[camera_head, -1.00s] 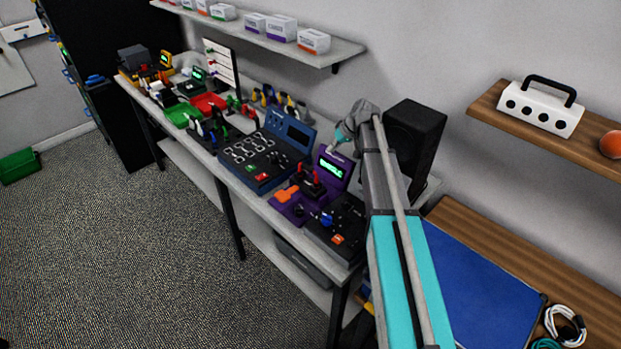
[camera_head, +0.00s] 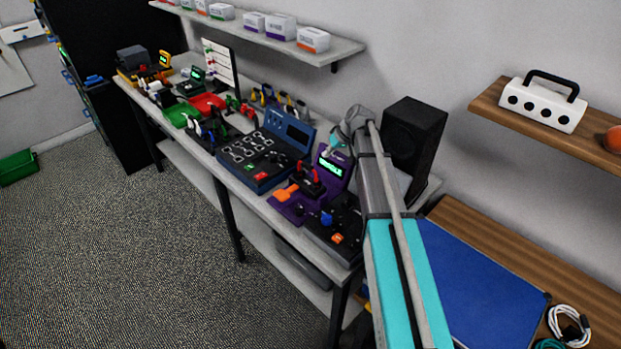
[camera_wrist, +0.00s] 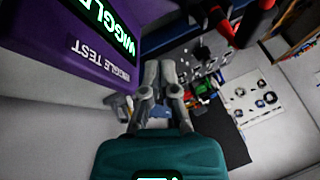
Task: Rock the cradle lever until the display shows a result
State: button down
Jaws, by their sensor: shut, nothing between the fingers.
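The purple wiggle test unit (camera_head: 332,167) stands on the bench. Its upright panel has a lit green display (camera_head: 331,168) that reads WIGGLE. On its base are a black cradle with red-handled parts (camera_head: 305,178) and an orange piece (camera_head: 286,192). I cannot tell which part is the lever. In the wrist view the panel (camera_wrist: 90,55) fills the upper left, and a red-and-black part (camera_wrist: 250,25) shows at the upper right. My gripper (camera_head: 327,151) is behind and above the panel in the head view. Its fingers (camera_wrist: 161,75) are shut and empty beside the panel.
A black box with a blue knob (camera_head: 345,222) sits at the near end, and a blue case unit (camera_head: 262,155) lies left. A black speaker (camera_head: 413,140) stands close right of my arm. A shelf (camera_head: 300,50) hangs above. The floor in front is clear.

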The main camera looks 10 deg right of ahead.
aim_at(309, 178)
jog(key=s+a+f+b, duration=0.1)
jog(key=a, duration=0.1)
jog(key=s+a+f+b, duration=0.1)
jog(key=f+b, duration=0.1)
jog(key=shift+s+a+f, duration=0.3)
jog(key=shift+s+a, duration=0.05)
jog(key=shift+s+a+f+b, duration=0.45)
jog(key=shift+a+f+b, duration=0.25)
jog(key=shift+b, duration=0.05)
dwell(3.2)
jog(key=shift+r, duration=0.1)
dwell(0.5)
jog(key=shift+w+d+r+p, duration=0.55)
jog(key=shift+d+r+p, duration=0.1)
jog(key=shift+d+p, duration=0.05)
dwell(0.3)
jog(key=shift+w+d+r+p, duration=0.6)
jog(key=shift+d+r+p, duration=0.15)
jog(key=shift+d+p, duration=0.05)
jog(key=shift+w+d+r+p, duration=0.55)
jog(key=shift+d+r+p, duration=0.2)
jog(key=shift+d, duration=0.05)
